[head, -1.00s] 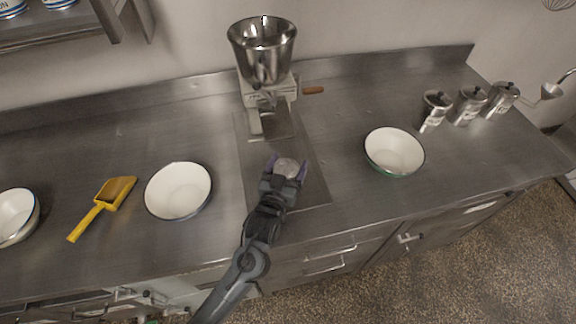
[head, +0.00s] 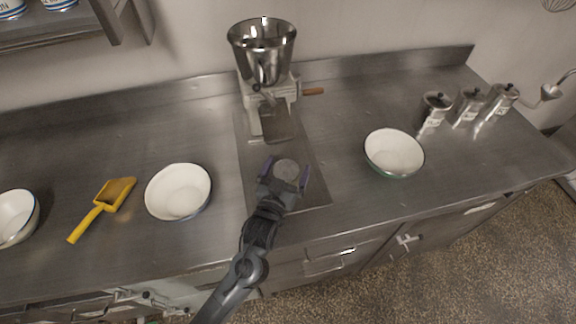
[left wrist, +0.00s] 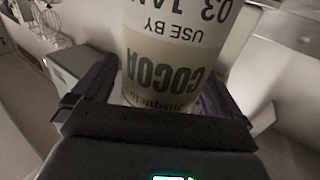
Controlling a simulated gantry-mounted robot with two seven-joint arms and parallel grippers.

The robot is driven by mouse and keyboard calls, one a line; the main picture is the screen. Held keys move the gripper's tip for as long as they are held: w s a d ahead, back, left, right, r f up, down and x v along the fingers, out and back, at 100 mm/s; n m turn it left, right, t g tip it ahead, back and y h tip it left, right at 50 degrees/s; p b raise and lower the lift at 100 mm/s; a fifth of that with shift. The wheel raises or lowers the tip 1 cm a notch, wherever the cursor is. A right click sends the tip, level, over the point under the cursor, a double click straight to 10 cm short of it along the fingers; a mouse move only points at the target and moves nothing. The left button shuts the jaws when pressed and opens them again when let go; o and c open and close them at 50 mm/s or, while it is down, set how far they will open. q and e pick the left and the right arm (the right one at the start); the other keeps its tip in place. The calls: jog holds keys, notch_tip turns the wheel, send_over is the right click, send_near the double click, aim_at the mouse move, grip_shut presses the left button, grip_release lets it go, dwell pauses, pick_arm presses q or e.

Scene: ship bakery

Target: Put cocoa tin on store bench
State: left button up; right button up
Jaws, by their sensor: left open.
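The cocoa tin (head: 286,169) is seen from above in the head view, a grey round top on the steel bench (head: 330,120). It appears to stand upright on the dark flat plate in front of the mill. In the left wrist view the tin (left wrist: 165,50) fills the middle, its "COCOA" label upside down. My left gripper (head: 287,173) is open, with one purple finger on each side of the tin. In the left wrist view the gripper (left wrist: 155,88) shows its fingers beside the tin; the tin's base is hidden. My right gripper is not in view.
A mill with a metal hopper (head: 262,50) stands behind the tin. White bowls (head: 178,191) (head: 394,152) stand to both sides. Lidded canisters (head: 468,105) stand at right. The bench between tin and right bowl is clear.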

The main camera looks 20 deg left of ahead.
pick_arm(q)
jog(key=s, duration=1.1)
jog(key=shift+d+p, duration=0.15)
jog(key=shift+p, duration=0.2)
